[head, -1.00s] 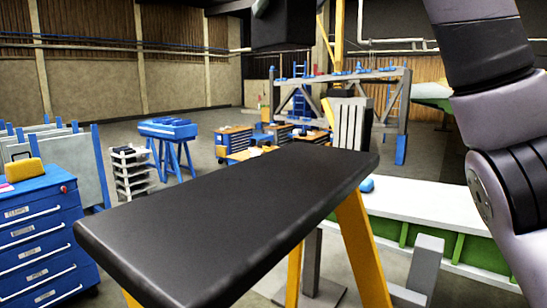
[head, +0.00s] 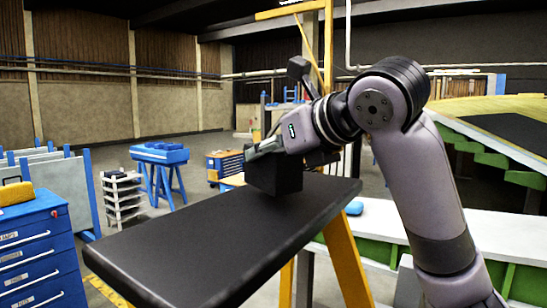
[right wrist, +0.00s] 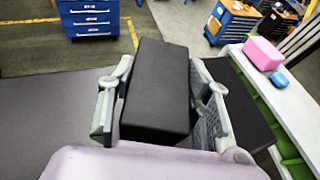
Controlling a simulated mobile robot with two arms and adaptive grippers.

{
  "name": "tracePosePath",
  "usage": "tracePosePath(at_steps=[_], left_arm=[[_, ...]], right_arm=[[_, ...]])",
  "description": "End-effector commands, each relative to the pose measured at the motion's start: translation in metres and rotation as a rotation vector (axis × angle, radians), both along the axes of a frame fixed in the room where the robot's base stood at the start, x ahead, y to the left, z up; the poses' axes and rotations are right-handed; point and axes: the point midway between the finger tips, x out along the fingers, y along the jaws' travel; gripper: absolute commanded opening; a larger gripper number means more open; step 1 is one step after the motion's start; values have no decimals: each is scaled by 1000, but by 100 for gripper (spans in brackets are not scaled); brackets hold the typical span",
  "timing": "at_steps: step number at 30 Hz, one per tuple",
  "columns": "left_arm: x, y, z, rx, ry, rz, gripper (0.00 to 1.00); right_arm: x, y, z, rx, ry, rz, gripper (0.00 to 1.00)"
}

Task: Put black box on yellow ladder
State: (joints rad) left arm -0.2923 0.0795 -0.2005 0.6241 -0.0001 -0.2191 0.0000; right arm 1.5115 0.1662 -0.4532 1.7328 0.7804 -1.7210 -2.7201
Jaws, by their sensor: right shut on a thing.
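The yellow ladder has yellow legs (head: 347,262) and a wide flat black top (head: 205,240) across the lower middle of the head view. My right gripper (head: 268,152) is shut on the black box (head: 275,174) over the far right part of that top. The box's underside is at or just above the surface; I cannot tell whether they touch. In the right wrist view, the box (right wrist: 156,90) sits between the two fingers of the gripper (right wrist: 160,108). My left gripper is in neither view.
A blue drawer cabinet (head: 35,250) stands at the left, with a yellow case (head: 16,193) on it. A white-topped green bench (head: 385,236) lies right of the ladder. A blue trestle (head: 160,158) stands farther back. Most of the ladder top is clear.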

Motion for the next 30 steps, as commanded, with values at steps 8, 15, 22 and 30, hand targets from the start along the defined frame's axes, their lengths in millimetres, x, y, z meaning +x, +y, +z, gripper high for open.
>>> tracePosePath(at_steps=[8,15,22,30], left_arm=[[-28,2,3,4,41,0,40],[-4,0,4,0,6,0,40],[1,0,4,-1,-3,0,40],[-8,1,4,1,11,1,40]], right_arm=[[0,-1,-18,2,-1,0,6],[0,0,-20,0,0,0,47],[0,0,-19,0,0,0,62],[0,0,-19,0,0,0,65]])
